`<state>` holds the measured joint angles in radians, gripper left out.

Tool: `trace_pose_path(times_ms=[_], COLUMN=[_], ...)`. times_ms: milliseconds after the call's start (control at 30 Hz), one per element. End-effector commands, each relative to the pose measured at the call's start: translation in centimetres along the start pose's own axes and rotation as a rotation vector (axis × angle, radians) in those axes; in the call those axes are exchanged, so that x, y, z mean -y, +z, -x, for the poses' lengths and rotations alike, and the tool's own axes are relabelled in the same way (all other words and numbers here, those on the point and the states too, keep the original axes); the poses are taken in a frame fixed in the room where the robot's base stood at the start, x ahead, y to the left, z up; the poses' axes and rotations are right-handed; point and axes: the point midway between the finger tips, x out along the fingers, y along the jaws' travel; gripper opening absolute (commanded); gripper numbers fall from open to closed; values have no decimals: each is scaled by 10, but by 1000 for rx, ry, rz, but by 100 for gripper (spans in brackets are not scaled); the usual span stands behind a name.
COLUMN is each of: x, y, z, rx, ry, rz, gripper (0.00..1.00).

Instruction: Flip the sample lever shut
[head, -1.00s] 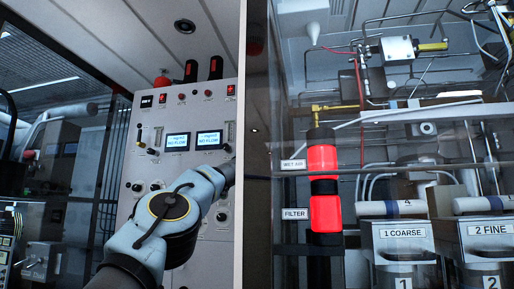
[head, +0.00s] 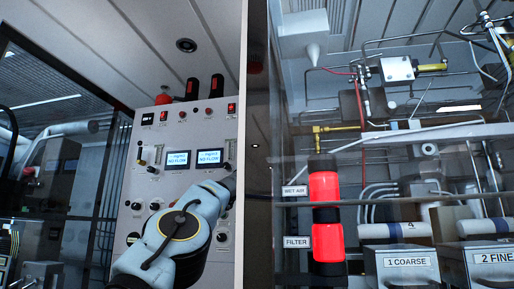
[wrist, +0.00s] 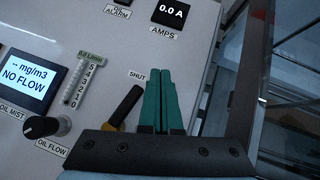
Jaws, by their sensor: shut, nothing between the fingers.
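My gripper (wrist: 170,74) has its two teal fingers pressed together, empty, in front of the panel in the wrist view. A short black lever with a yellowish part (wrist: 125,105) lies just left of the fingers, tilted, below a label reading SHUT (wrist: 137,75). A small gap shows between lever and fingers; I cannot tell the depth. No sample label is readable. In the head view my arm reaches the right edge of the grey panel (head: 150,190), and the fingertips are not clearly visible.
A NO FLOW display (wrist: 25,80), an oil flow knob (wrist: 41,127) and a scale (wrist: 76,82) sit left of the lever. An amps readout (wrist: 172,12) is above. A glazed frame stands close right of the gripper. Red-and-black cylinders (head: 326,243) stand right in the head view.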

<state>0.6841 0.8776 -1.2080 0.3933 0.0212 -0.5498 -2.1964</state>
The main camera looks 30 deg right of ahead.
Motion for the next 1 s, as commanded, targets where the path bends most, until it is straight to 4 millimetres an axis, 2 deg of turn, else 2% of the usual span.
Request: trace_pose_path(times_ms=[33, 100, 400, 1000], x=[5, 8, 18, 20], y=[12, 21, 48, 54], z=[-11, -19, -42, -47], rx=[1, 1, 0, 0], ry=[1, 1, 0, 0], rz=[1, 1, 1, 0], gripper=[0, 0, 0, 0])
